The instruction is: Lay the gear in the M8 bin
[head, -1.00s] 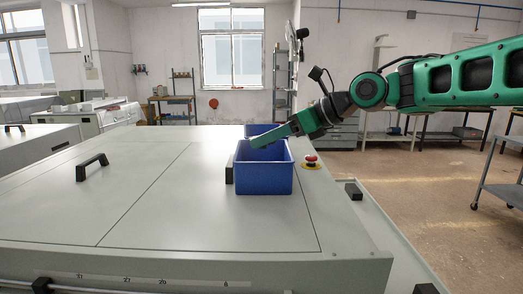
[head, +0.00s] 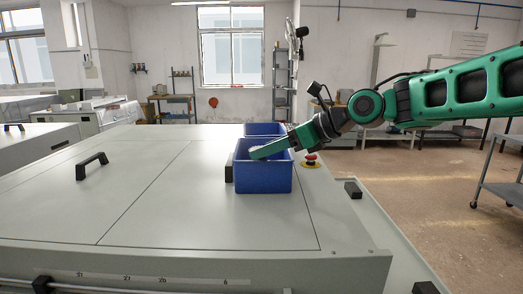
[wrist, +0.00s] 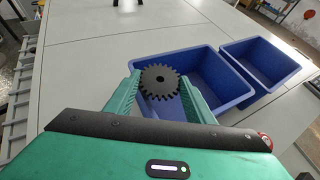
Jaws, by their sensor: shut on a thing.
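The dark toothed gear (wrist: 160,82) sits between the two green fingers of my gripper (wrist: 159,90) in the wrist view, and the gripper is shut on it. The near blue bin (head: 264,180) stands on the grey machine top; it also shows in the wrist view (wrist: 232,90). In the head view my gripper (head: 256,152) reaches in from the right and slants down at the bin's opening. The gear cannot be made out in the head view. No M8 label is readable on either bin.
A second blue bin (head: 265,129) stands just behind the near one. A red emergency button (head: 311,158) is right of the near bin. A black handle (head: 91,165) rises from the panel at left. The machine top (head: 150,210) left of the bins is mostly clear.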

